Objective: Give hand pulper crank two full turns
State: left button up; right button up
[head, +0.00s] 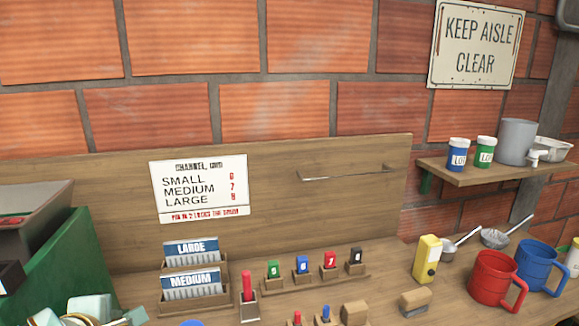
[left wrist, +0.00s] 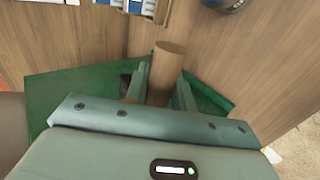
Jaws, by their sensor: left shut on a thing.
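The hand pulper (head: 75,255) stands at the left edge of the head view, a green body with a grey hopper (head: 35,205) on top. Its green metal also shows in the left wrist view (left wrist: 55,90). My left gripper (left wrist: 161,85) has its two fingers closed around a brown wooden cylinder, the crank handle (left wrist: 170,60), whose round end sticks out past the fingers. The rest of the crank is hidden behind my gripper. Pale teal parts of my left arm show at the bottom left of the head view. My right gripper is in neither view.
Card holders marked LARGE (head: 191,249) and MEDIUM (head: 191,284) stand on the bench right of the pulper. Several numbered coloured pins, a yellow box (head: 427,260), a red mug (head: 492,280) and a blue mug (head: 536,265) stand farther right.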

pick_arm(q)
jog(key=shift+f, duration=0.65)
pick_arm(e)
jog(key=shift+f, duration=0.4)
pick_arm(q)
notch_tip(320, 180, down, 6)
jog(key=w+b, duration=0.3)
jog(key=b, duration=0.2)
jog(key=shift+a+f, duration=0.15)
jog(key=shift+a, duration=0.25)
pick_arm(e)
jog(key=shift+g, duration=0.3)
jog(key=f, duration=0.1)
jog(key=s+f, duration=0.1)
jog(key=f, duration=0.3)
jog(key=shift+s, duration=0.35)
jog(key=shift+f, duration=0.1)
